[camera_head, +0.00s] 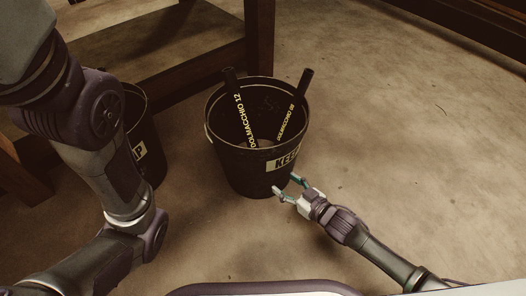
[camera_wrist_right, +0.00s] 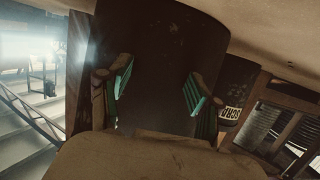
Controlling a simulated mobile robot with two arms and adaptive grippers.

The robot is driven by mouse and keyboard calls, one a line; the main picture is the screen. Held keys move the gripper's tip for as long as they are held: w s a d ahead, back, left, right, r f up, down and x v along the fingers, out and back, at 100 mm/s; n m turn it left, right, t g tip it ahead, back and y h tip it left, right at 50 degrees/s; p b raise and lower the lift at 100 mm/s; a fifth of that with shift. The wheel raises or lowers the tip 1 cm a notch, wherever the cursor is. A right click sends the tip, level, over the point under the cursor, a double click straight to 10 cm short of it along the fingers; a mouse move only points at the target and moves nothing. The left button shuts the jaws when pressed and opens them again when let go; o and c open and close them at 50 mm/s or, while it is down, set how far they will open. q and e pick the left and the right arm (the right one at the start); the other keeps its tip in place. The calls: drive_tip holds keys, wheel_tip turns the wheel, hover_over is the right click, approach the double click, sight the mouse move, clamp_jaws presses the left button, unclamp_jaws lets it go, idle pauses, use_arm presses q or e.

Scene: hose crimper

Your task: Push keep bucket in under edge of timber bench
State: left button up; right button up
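The keep bucket (camera_head: 228,165) is black, with a "KEEP" label facing front right. It stands upright on the floor, in front of the timber bench (camera_head: 175,77). Two dark hose pieces with yellow lettering stick up out of it. My right gripper (camera_head: 290,187) is open beside the bucket's lower front-right side. In the right wrist view the dark bucket wall (camera_wrist_right: 160,50) fills the space beyond my spread, green-padded fingers (camera_wrist_right: 158,88). I cannot tell whether they touch it. My left arm crosses the left of the head view; its gripper is out of frame.
A second black bucket (camera_head: 150,160), its label partly hidden by my left arm, stands left of the keep bucket; a labelled bucket also shows in the right wrist view (camera_wrist_right: 238,88). A bench leg (camera_head: 259,40) rises behind the keep bucket. Floor on the right is clear.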

drive_tip(key=shift+r+b+x, duration=0.25)
drive_tip(key=shift+x, duration=0.8)
drive_tip(key=shift+r+b+x, duration=0.25)
drive_tip(key=shift+x, duration=0.8)
drive_tip(key=shift+r+b+x, duration=0.25)
drive_tip(key=shift+x, duration=0.8)
drive_tip(key=shift+r+b+x, duration=0.25)
drive_tip(key=shift+b+x, duration=0.1)
drive_tip(key=shift+x, duration=0.65)
drive_tip(key=shift+r+b+x, duration=0.2)
drive_tip(key=shift+b+x, duration=0.2)
drive_tip(key=shift+x, duration=0.6)
drive_tip(key=shift+r+b+x, duration=0.25)
drive_tip(key=shift+b+x, duration=0.1)
drive_tip(key=shift+x, duration=0.6)
drive_tip(key=shift+r+x, duration=0.25)
drive_tip(key=shift+x, duration=0.75)
drive_tip(key=shift+r+x, duration=0.25)
drive_tip(key=shift+x, duration=0.8)
drive_tip(key=shift+r+x, duration=0.25)
drive_tip(key=shift+x, duration=0.75)
drive_tip(key=shift+w+r, duration=0.1)
drive_tip(key=p+v, duration=0.2)
drive_tip(key=v, duration=0.1)
drive_tip(key=shift+f+p, duration=0.25)
drive_tip(key=shift+p, duration=0.15)
drive_tip(key=shift+s+d+f+p, duration=0.2)
drive_tip(key=shift+s+d+p, duration=0.7)
drive_tip(key=shift+s, duration=0.3)
